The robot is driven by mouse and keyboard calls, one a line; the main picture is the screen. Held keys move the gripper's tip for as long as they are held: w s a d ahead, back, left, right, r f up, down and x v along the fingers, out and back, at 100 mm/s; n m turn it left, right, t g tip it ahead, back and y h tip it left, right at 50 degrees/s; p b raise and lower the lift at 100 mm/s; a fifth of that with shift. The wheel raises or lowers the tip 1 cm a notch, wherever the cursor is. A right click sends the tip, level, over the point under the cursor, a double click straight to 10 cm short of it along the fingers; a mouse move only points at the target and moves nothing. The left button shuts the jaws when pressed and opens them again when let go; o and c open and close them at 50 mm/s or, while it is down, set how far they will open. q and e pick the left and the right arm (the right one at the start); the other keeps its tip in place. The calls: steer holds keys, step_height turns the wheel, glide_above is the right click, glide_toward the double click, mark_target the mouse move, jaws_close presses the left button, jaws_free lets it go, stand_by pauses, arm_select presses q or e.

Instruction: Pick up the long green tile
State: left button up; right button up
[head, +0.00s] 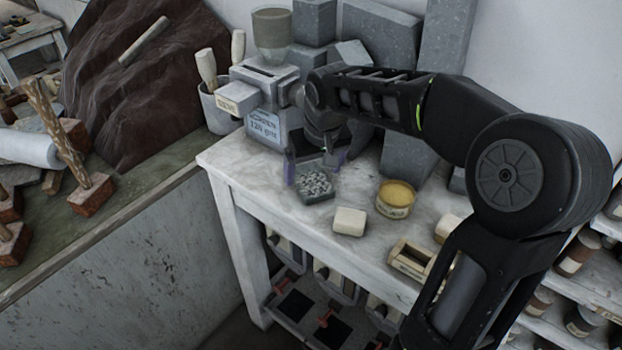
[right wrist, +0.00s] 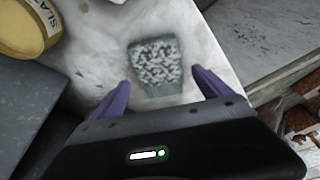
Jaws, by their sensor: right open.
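A grey-green tile-like block (head: 316,198) with a speckled grey-and-white face lies on the white table near its left corner. It also shows in the right wrist view (right wrist: 155,66), ahead of the fingertips and roughly centred between them; I take it for the green tile, though it looks short rather than long. My right gripper (head: 316,172) is open and empty, with its purple fingers pointing down around the block. In the right wrist view, the fingers (right wrist: 164,86) stand apart on either side, and no contact shows. My left gripper is not in view.
A cream block (head: 349,221), a round yellow-topped tin (head: 395,199) and a wooden box (head: 411,262) lie right of the tile. A grey dispenser (head: 263,95) and grey stone slabs (head: 384,50) stand behind. The table's left edge is close.

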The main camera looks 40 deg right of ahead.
mark_target(311, 182)
steer(key=shift+x, duration=1.45)
steer(key=shift+r, duration=0.1)
jaws_close()
